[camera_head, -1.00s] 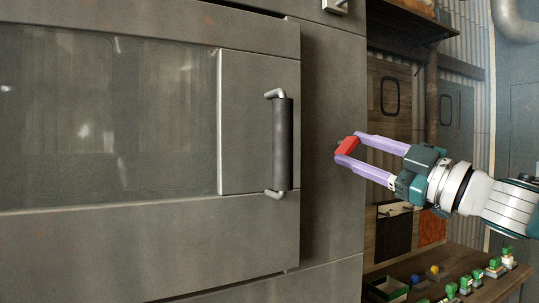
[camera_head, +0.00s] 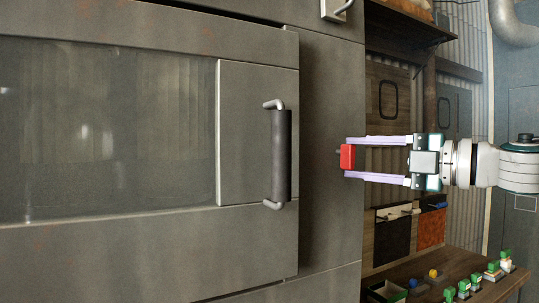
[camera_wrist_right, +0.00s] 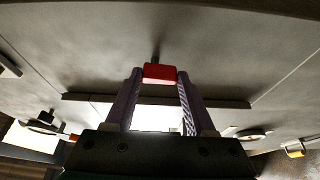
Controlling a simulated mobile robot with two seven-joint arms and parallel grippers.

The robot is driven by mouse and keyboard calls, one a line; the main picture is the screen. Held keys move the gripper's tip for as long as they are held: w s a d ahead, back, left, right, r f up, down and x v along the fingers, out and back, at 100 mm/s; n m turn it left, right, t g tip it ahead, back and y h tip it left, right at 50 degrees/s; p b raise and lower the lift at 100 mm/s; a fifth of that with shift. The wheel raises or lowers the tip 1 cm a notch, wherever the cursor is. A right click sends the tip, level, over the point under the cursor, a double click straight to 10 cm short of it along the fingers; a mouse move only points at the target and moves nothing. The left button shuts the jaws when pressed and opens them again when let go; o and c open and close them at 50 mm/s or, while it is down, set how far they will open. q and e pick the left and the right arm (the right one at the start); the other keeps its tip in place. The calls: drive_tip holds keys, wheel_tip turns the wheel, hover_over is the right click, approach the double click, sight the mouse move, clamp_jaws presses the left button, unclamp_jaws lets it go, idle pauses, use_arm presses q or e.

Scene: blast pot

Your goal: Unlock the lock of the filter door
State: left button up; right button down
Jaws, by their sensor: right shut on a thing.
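The filter door (camera_head: 150,245) is a large grey metal panel with a glass window and a dark vertical handle (camera_head: 281,155) on the left of the head view. A small red block-like piece (camera_head: 347,157), possibly the lock's knob or key, is between the fingertips of my right gripper (camera_head: 350,159). It also shows in the right wrist view (camera_wrist_right: 159,72), with a thin dark stem reaching toward the grey surface. My right gripper is shut on this red piece, to the right of the handle near the cabinet's edge. My left gripper is not in view.
A wooden table (camera_head: 440,285) with several small green-topped items stands at the lower right. A small metal handle (camera_head: 338,9) is at the top of the cabinet. A shelf and wooden wall lie behind my right arm.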

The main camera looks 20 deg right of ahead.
drive_tip(key=shift+n, duration=0.4)
drive_tip(key=shift+c, duration=1.2)
unclamp_jaws()
drive_tip(key=shift+d, duration=0.1)
drive_tip(key=b+v, duration=0.4)
drive_tip(key=v, duration=0.5)
drive_tip(key=shift+s+b, duration=0.4)
drive_tip(key=shift+d+r, duration=0.1)
drive_tip(key=shift+d, duration=0.05)
